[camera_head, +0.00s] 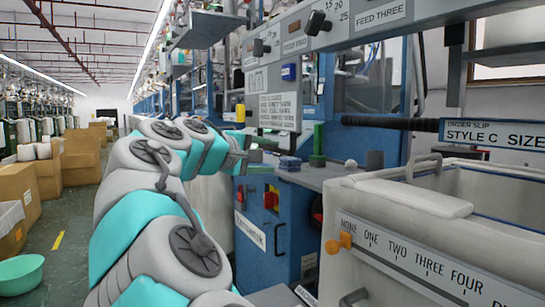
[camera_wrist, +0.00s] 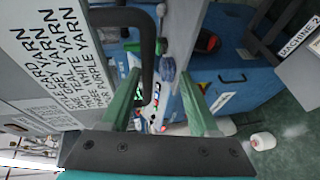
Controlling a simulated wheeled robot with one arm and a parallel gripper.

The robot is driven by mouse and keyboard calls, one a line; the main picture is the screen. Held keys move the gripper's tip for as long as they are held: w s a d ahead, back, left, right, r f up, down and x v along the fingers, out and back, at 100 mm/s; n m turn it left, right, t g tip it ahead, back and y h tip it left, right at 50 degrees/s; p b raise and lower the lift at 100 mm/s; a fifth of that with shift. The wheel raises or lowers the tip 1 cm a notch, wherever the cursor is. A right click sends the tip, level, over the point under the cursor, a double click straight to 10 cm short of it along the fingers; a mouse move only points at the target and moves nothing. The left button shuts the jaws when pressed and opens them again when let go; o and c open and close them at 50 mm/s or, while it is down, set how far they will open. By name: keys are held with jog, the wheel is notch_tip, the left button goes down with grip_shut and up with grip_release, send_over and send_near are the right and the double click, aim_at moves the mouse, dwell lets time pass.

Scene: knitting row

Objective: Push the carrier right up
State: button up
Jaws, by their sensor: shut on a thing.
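A grey panel with a printed yarn list (camera_head: 272,80) hangs under the rail at the machine's front; it fills the left of the wrist view (camera_wrist: 30,75). A black bent handle (camera_wrist: 148,50) stands out from this panel. The panel with its handle looks like the carrier, though no label confirms it.
The blue machine cabinet (camera_head: 275,225) stands below, with a green block (camera_head: 317,145) and small parts on its top. A pale bin (camera_head: 470,195) with a row-count scale is at the right. Cardboard boxes (camera_head: 75,170) and a teal basin (camera_head: 20,273) line the left aisle.

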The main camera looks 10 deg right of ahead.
jog(key=shift+p+v, duration=0.3)
jog(key=shift+v, duration=2.6)
